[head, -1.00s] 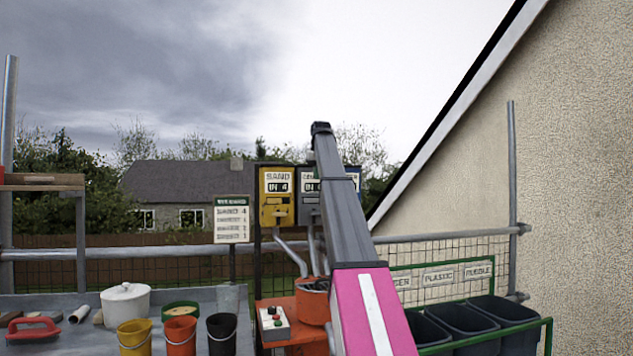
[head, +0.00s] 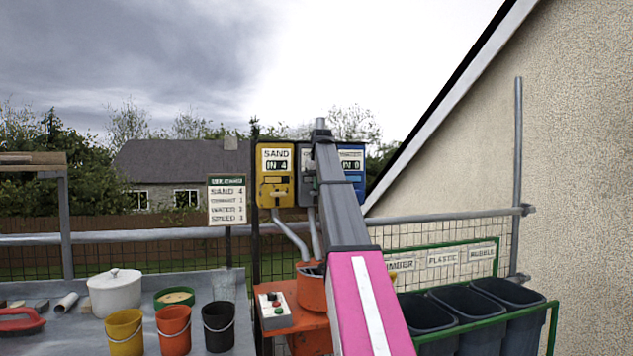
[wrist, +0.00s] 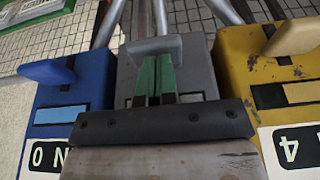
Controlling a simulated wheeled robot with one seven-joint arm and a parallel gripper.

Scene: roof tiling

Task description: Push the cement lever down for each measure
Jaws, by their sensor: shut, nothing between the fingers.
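The grey cement dispenser (head: 305,190) stands between the yellow sand dispenser (head: 275,190) and the blue water dispenser (head: 353,160). My arm hides much of its front, including its counter, in the head view. In the wrist view the grey dispenser (wrist: 195,70) is in the middle and its grey lever (wrist: 150,46) sticks out towards the camera. My gripper (wrist: 155,62) has its green fingers shut and empty, with the tips overlapping the lever's edge. I cannot tell whether they touch it. The sand counter reads IN 4 and the water counter reads IN 0.
A recipe board (head: 227,203) lists sand 4 and cement 1; its lower lines are blurred. An orange mixer bucket (head: 311,290) and a button box (head: 273,311) sit below the dispensers. Coloured buckets (head: 174,330) stand left. Dark bins (head: 465,310) stand right.

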